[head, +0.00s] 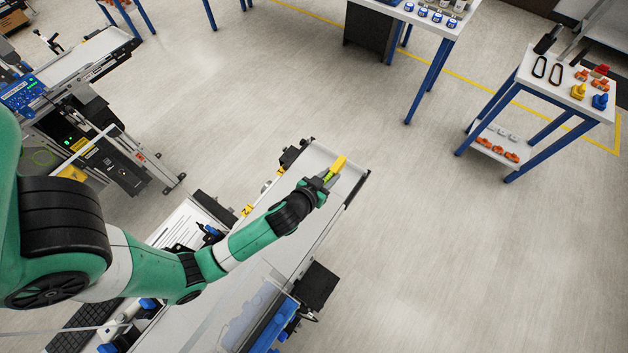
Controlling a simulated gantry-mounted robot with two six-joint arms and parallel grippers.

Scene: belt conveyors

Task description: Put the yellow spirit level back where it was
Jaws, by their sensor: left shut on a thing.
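The yellow spirit level (338,163) shows near the far end of the conveyor (318,155) in the head view. My left gripper (328,178) is shut on it. The level extends past the fingertips, over the belt's end. I cannot tell whether it touches the belt or is held just above it. The gripper hides its near part. My right gripper is not in view.
A second conveyor (88,55) stands at the upper left. A white table with small parts (560,85) stands at the right, and another table (425,20) at the top. A blue bin (272,325) sits beside the near conveyor.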

